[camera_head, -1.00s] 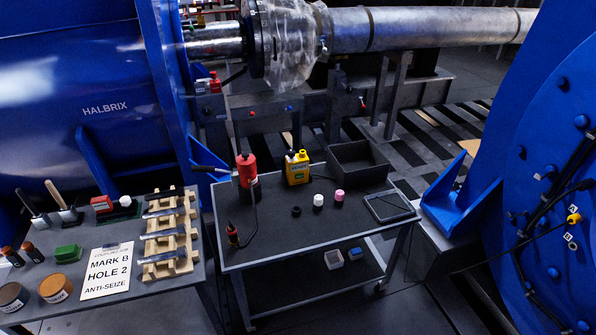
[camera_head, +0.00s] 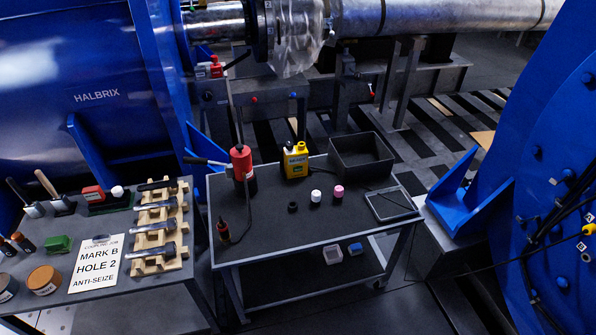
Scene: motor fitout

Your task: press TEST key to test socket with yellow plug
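A yellow plug (camera_head: 588,229) is at the right edge of the view, against the blue flange face, with dark cables close by. I cannot tell whether it sits in a socket. Neither of my grippers is in view.
The cart (camera_head: 300,250) also holds a red hand pump (camera_head: 241,165), black, white and pink caps (camera_head: 338,191), an open black bin (camera_head: 362,158) and a flat tablet (camera_head: 391,204). A tool table (camera_head: 100,300) stands left. The blue flange (camera_head: 540,190) bounds the right.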

